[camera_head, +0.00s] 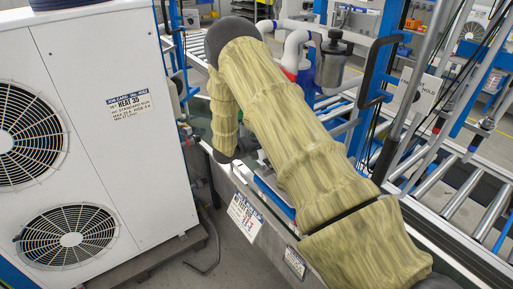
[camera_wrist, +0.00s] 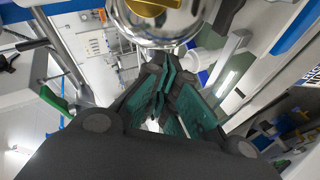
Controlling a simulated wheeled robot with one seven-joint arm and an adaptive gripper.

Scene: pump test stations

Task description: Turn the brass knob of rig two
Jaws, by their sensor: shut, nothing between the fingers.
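In the wrist view, a brass-coloured knob (camera_wrist: 152,8) sits on a shiny rounded metal body (camera_wrist: 165,28) at the top edge, partly cut off by the frame. My gripper (camera_wrist: 163,82) has teal finger pads and is shut with nothing held. Its fingertips are just below the metal body in the picture; I cannot tell whether they touch it. In the head view my sleeved arm covers the middle and hides the gripper, and no brass knob can be made out. No rig number is readable.
A large white unit (camera_head: 110,150) with fans and a "HEAT 35" label stands at the left. A steel canister (camera_head: 333,65) is behind my arm, beside blue framing. Roller conveyors (camera_head: 450,190) run at the right. A green handle (camera_wrist: 54,100) shows left of my gripper.

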